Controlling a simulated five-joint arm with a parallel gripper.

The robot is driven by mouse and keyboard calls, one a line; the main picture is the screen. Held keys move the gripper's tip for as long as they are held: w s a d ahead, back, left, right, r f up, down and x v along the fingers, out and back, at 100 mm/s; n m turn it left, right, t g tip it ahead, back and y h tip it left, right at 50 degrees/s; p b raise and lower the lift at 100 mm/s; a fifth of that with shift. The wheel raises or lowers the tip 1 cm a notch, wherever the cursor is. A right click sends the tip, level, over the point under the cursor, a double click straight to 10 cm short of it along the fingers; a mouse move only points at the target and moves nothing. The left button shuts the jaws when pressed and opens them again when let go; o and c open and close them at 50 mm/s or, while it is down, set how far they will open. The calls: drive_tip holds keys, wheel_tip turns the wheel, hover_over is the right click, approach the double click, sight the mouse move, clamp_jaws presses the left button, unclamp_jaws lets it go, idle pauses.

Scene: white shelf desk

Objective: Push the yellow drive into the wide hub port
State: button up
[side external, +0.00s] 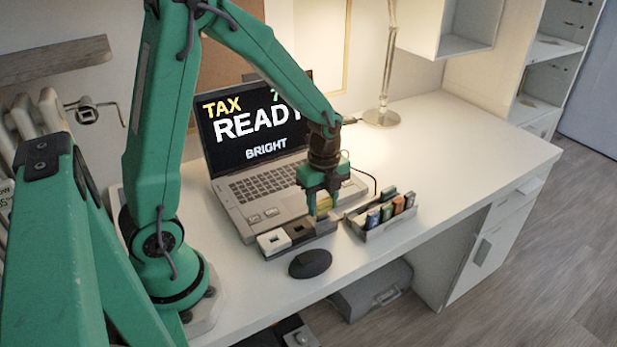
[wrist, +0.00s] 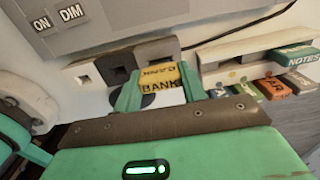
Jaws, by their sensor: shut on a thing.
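My gripper (side external: 322,208) is shut on the yellow drive (side external: 324,203), which is labelled BANK. In the wrist view the drive (wrist: 160,88) sits between the two green fingertips (wrist: 157,92). The port hub (side external: 272,242) lies along the laptop's front edge, with a white block at its left and darker blocks to its right. In the wrist view the hub (wrist: 85,76) shows square openings in its left blocks, and the drive's far end overlaps the dark brown block (wrist: 157,50). I cannot tell whether drive and hub touch; any port behind the drive is hidden.
An open laptop (side external: 255,190) stands behind the hub. A black mouse (side external: 310,263) lies in front of it. A rack (side external: 385,228) of several labelled drives stands to the right. The desk's right side (side external: 470,150) is clear.

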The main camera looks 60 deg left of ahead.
sight(323, 200)
drive_tip(key=shift+f, duration=1)
drive_tip(key=o, duration=1)
drive_tip(key=shift+r, duration=0.2)
drive_tip(key=shift+r, duration=3.7)
